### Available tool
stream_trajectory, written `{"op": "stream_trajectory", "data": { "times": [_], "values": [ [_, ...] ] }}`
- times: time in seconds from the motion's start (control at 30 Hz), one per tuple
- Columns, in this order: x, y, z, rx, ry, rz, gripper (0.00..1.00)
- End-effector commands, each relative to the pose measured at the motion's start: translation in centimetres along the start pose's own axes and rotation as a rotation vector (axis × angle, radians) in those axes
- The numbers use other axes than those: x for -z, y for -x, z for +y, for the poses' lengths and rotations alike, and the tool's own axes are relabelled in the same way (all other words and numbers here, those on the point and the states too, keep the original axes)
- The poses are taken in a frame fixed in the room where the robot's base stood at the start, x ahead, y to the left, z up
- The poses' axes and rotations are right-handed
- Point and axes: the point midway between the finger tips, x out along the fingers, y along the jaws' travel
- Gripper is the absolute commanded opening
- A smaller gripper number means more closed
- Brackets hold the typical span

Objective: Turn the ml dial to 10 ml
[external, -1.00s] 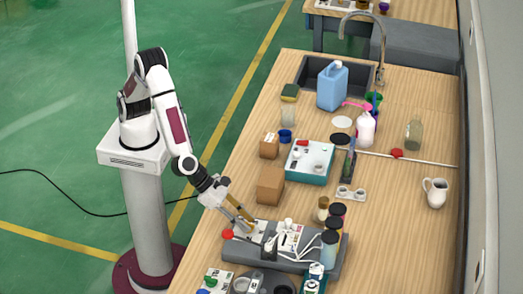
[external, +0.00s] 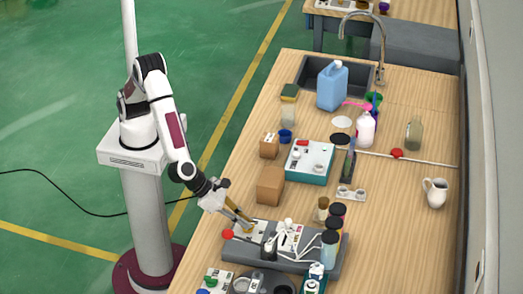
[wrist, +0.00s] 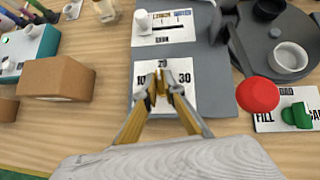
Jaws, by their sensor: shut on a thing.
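The ml dial sits on a white label plate (wrist: 177,101) with "10" at its left and "30" at its right in the wrist view. The plate also shows on the grey machine base in the external view (external: 247,238). My gripper (wrist: 158,86) is over the middle of this plate with its fingertips close together, shut on the dial's knob. The gripper shows in the external view (external: 250,224), reaching down to the plate from the upper left. The fingers hide most of the knob, so I cannot tell which mark it points at.
A red knob (wrist: 257,95) stands close right of the plate, with a green knob (wrist: 297,115) on the "FILL" label beyond. A cardboard box (wrist: 55,80) stands left. A second label plate (wrist: 168,30) with a white knob (wrist: 142,22) lies behind. Several bottles (external: 330,248) crowd the base's right side.

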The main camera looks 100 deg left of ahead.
Motion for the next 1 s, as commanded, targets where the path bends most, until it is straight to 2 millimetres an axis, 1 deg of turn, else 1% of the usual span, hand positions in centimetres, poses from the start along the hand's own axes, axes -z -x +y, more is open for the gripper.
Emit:
{"op": "stream_trajectory", "data": {
  "times": [0.63, 1.0],
  "values": [
    [-0.28, -0.10, -0.30, -0.211, 0.221, -0.002, 0.00],
    [-0.17, -0.13, -0.16, -0.238, 0.249, 0.001, 0.00]
  ]
}}
